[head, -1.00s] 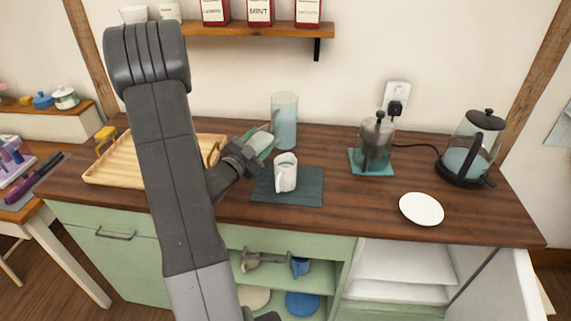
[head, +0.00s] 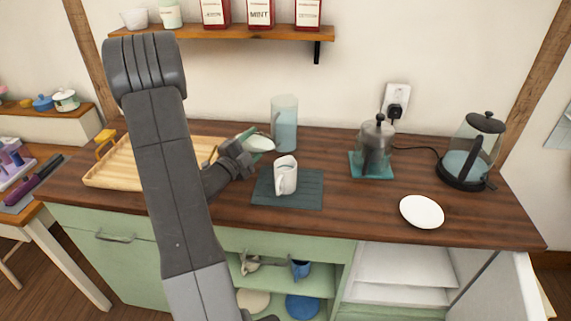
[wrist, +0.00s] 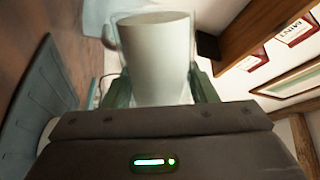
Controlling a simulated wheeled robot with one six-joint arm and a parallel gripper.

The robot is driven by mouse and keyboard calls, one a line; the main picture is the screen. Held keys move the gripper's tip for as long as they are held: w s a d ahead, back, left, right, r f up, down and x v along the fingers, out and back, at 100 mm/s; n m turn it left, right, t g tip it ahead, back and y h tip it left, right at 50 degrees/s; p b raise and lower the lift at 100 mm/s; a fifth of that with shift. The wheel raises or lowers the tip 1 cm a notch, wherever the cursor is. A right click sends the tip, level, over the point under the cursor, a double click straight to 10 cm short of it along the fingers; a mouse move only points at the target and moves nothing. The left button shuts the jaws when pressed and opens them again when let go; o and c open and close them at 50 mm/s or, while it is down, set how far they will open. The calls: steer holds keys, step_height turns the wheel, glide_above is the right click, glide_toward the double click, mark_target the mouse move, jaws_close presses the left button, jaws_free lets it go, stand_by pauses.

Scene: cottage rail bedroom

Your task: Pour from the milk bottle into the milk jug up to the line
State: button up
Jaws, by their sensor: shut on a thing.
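My gripper (head: 240,160) is shut on the milk bottle (head: 260,143), a clear greenish vessel. It holds the bottle above the counter, tipped far over with its end to the right, up and behind the jug. In the wrist view the bottle (wrist: 155,60) with white content lies between the fingers (wrist: 162,90). The milk jug (head: 286,176), white with its handle toward the front, stands upright on a dark teal mat (head: 305,192). No stream of milk shows between them. The jug's fill line and its milk level cannot be made out.
A tall glass cylinder (head: 285,125) stands behind the jug. A wooden tray (head: 125,172) is at left, behind my arm. A glass press (head: 376,145), a white plate (head: 421,211) and a kettle (head: 474,152) are at right. A shelf (head: 230,32) hangs above.

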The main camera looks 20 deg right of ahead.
steer(key=shift+w+m, duration=0.1)
steer(key=shift+m, duration=0.5)
steer(key=shift+s+d+r+m+b, duration=0.1)
steer(key=shift+s+r+m+b, duration=0.25)
steer(key=shift+r+m+b, duration=0.75)
stand_by(1.6)
